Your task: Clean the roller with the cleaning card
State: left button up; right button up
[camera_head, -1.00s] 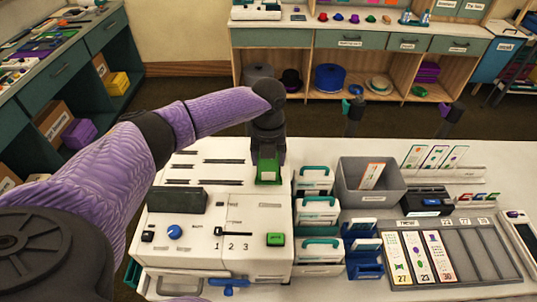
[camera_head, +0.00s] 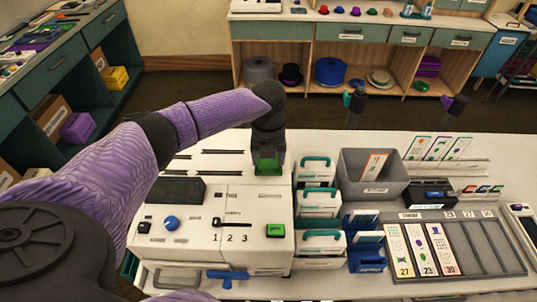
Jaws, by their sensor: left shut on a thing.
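A white machine (camera_head: 200,222) with a blue knob, a green button and slots marked 1, 2, 3 stands on the white table. My left gripper (camera_head: 267,158) points down over the machine's back right part. It is shut on a small green piece (camera_head: 267,166) that shows at its tips. I cannot tell whether this piece is the cleaning card, or whether it touches the machine. I cannot make out the roller. My right gripper is not in view.
White cases with teal handles (camera_head: 317,204) stand close to the machine's right side. Beyond them are a grey bin (camera_head: 390,191) holding a card and a grey tray (camera_head: 480,250) with several numbered cards. A blue handle (camera_head: 233,275) sticks out at the machine's front.

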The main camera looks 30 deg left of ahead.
pick_arm(q)
jog(key=shift+f+b, duration=0.7)
jog(key=shift+f, duration=0.4)
jog(key=o, duration=0.7)
jog(key=shift+c, duration=0.2)
notch_tip(320, 180, up, 10)
jog(key=shift+p, duration=0.6)
jog(key=shift+f, duration=0.1)
